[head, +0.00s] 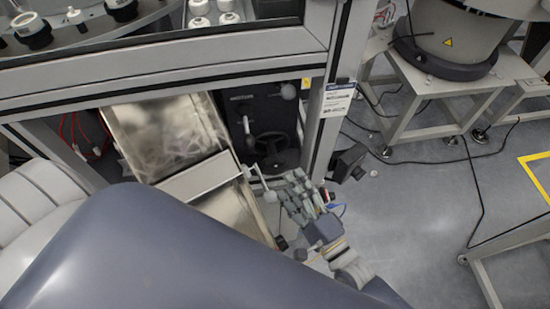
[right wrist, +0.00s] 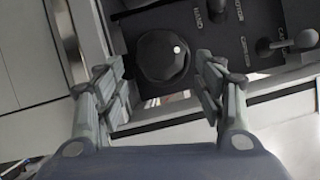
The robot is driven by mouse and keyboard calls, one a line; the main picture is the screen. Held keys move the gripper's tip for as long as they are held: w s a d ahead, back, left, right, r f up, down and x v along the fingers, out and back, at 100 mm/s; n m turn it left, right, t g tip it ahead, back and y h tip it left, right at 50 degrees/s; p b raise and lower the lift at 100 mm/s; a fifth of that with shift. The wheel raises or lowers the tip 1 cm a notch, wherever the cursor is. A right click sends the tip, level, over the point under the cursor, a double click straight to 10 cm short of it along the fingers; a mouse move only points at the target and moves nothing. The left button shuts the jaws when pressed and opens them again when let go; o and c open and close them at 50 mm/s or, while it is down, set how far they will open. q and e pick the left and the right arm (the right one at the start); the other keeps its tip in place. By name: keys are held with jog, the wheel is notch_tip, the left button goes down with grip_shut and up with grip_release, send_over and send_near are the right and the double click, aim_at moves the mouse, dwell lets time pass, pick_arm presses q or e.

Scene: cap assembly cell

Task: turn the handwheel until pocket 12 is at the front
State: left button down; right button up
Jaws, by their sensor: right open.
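The black handwheel (head: 276,150) is low on a dark panel under the machine frame. In the right wrist view the round black wheel (right wrist: 162,56) has a white dot on its upper right. My right gripper (head: 299,192) is open and empty, in front of and below the wheel in the head view. In the right wrist view its fingers (right wrist: 163,92) are spread to either side of the wheel; I cannot tell whether they touch it. Pocket numbers are not readable. My left gripper is not in view.
The dark panel (right wrist: 222,45) carries HAND and MOTOR markings and a ball-ended lever (right wrist: 305,39) right of the wheel. A metal chute (head: 168,133) lies left of the wheel. A frame post (head: 327,110) stands to the right. Grey floor (head: 420,200) is open farther right.

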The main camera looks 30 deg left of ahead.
aim_at(279, 170)
jog(key=p+x, duration=0.1)
jog(key=x, duration=0.6)
jog(key=shift+w+a, duration=0.2)
jog(key=shift+a, duration=0.1)
jog(key=shift+c, duration=0.5)
jog(key=shift+r, duration=0.1)
jog(key=c, duration=0.7)
